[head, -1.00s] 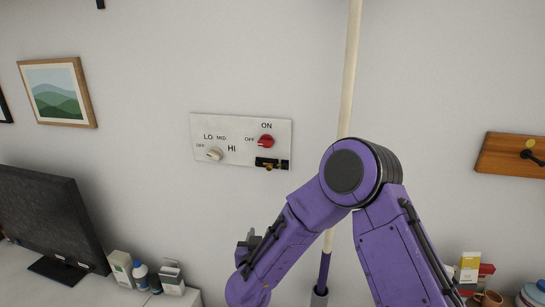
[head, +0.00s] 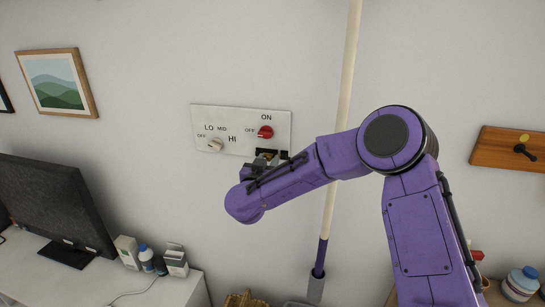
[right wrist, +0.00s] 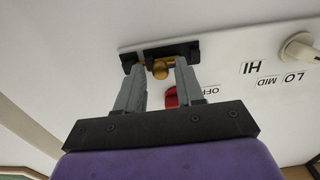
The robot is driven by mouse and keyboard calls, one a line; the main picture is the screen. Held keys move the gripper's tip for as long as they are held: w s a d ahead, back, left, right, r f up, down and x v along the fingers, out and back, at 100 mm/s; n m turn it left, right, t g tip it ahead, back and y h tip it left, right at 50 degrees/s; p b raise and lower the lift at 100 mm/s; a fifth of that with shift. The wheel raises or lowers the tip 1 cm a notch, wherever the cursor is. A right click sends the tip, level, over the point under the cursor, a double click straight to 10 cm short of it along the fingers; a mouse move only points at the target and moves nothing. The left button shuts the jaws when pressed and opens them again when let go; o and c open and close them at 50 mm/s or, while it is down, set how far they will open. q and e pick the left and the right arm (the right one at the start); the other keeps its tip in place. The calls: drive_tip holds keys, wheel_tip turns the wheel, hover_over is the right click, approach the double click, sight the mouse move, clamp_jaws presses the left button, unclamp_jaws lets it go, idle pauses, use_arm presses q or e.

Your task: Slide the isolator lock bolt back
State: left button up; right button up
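The white switch panel (head: 205,120) is on the wall, with a red isolator knob (head: 265,132) and a white dial (head: 215,145). The black lock bolt housing (head: 284,155) sits below the red knob, partly hidden by my right gripper (head: 266,160). In the right wrist view the housing (right wrist: 190,50) carries a brass bolt knob (right wrist: 160,70). The two fingers of my right gripper (right wrist: 160,67) are open, one on each side of the brass knob, with gaps visible beside it. The red knob (right wrist: 171,97) shows behind one finger. My left gripper is not in view.
A pale pole (head: 342,100) stands upright right of the panel, behind my right arm. A monitor (head: 50,205) and small bottles and boxes (head: 150,257) stand on the white counter (head: 30,280) at lower left. The wall around the panel is clear.

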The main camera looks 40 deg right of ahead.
clamp_jaws()
drive_tip(key=shift+w, duration=0.1)
drive_tip(key=shift+w+a, duration=1)
drive_tip(key=shift+w, duration=0.15)
drive_tip(key=shift+o, duration=1.1)
unclamp_jaws()
